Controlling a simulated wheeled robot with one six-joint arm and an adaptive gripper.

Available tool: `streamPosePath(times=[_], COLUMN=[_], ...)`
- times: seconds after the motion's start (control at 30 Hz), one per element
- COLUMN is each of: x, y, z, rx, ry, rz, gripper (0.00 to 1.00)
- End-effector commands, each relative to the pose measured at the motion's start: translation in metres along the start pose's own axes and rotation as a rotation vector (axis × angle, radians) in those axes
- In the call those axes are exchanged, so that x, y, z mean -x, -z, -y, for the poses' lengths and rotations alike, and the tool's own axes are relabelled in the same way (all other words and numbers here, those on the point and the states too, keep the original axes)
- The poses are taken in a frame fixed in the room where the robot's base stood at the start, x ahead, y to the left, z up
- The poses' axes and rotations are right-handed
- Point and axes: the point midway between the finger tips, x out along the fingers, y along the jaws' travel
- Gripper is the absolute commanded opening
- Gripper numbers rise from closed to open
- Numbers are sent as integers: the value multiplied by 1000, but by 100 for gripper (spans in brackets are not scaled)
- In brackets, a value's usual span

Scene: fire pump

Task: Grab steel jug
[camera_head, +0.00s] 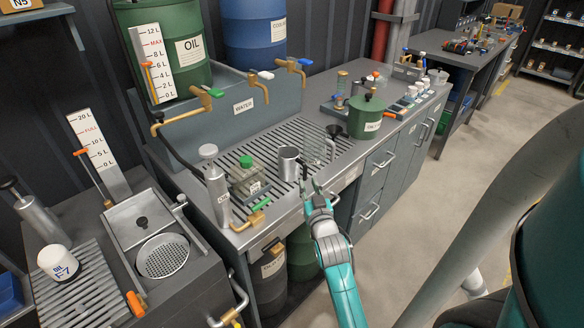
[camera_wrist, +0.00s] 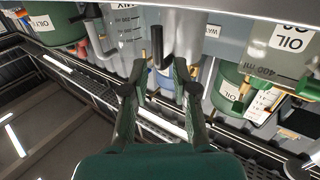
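The steel jug (camera_head: 289,163) stands upright on the slatted drain grate of the workbench, with its handle side toward my gripper. My gripper (camera_head: 312,186) is in front of it, at the bench's front edge, empty. In the wrist view the gripper (camera_wrist: 159,72) has its two fingers apart. A grey metal cylinder (camera_wrist: 187,32), which looks like the steel jug, shows just beyond the fingertips. A dark upright piece lies between the fingertips in that view; I cannot tell whether it is the handle. No contact is clear.
A clear measuring jug (camera_head: 318,148) stands close right of the steel jug. A clear container with a green cap (camera_head: 246,174) and a tall steel bottle (camera_head: 217,186) stand to its left. A green can (camera_head: 366,117) is farther right. Brass taps (camera_head: 258,86) hang above the grate.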

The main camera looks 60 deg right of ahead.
Motion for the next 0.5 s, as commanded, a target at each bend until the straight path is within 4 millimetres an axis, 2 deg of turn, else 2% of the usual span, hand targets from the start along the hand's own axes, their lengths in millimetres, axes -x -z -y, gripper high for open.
streamPosePath(times=[0.1,0.33,0.5], x=[-12,-25,-49], y=[0,0,-1], z=[0,-1,-4], rx=[1,-1,0], ry=[0,0,-1], rz=[0,0,0], gripper=[28,28,28])
